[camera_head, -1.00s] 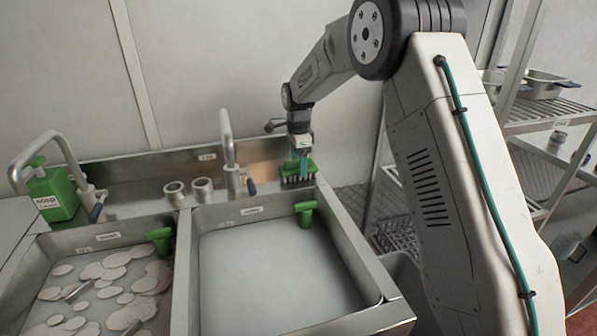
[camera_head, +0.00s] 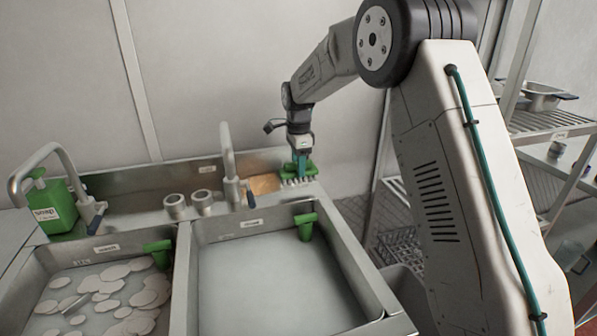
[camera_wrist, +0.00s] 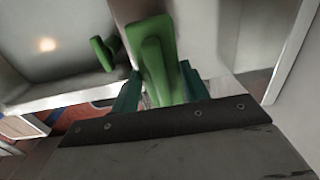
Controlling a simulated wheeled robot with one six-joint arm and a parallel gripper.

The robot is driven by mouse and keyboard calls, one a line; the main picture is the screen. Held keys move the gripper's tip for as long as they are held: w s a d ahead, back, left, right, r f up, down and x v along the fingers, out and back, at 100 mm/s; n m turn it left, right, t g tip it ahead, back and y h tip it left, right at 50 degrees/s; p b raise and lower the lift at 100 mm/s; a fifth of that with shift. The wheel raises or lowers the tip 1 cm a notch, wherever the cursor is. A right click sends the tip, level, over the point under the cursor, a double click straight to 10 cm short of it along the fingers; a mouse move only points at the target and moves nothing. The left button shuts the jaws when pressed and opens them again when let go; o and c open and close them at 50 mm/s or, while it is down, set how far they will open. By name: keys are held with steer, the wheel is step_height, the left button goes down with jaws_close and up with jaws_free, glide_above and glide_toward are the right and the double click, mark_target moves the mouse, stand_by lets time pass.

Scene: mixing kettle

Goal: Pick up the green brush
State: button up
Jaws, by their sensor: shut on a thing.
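The green brush (camera_head: 311,171) is at the back right corner of the steel sink ledge, with its pale bristles downward. My gripper (camera_head: 301,170) is above it, pointing down, with its teal fingers shut on it. In the wrist view the green brush (camera_wrist: 158,65) stands between the two teal fingers of my gripper (camera_wrist: 160,85). Whether the bristles touch the ledge is hard to tell.
The right basin (camera_head: 270,265) holds a green T-shaped piece (camera_head: 305,226) at its back wall. The left basin has several pale discs and another green piece (camera_head: 158,252). A tap (camera_head: 228,160) stands left of my gripper. A wire shelf (camera_head: 550,125) is at the right.

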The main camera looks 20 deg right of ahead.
steer(key=s+a, duration=0.2)
steer(key=s, duration=0.5)
steer(key=s+a+r, duration=0.1)
steer(key=s+a, duration=0.2)
steer(key=s, duration=0.5)
steer(key=shift+r, duration=0.15)
steer(key=shift+o, duration=0.8)
steer(key=shift+d, duration=0.1)
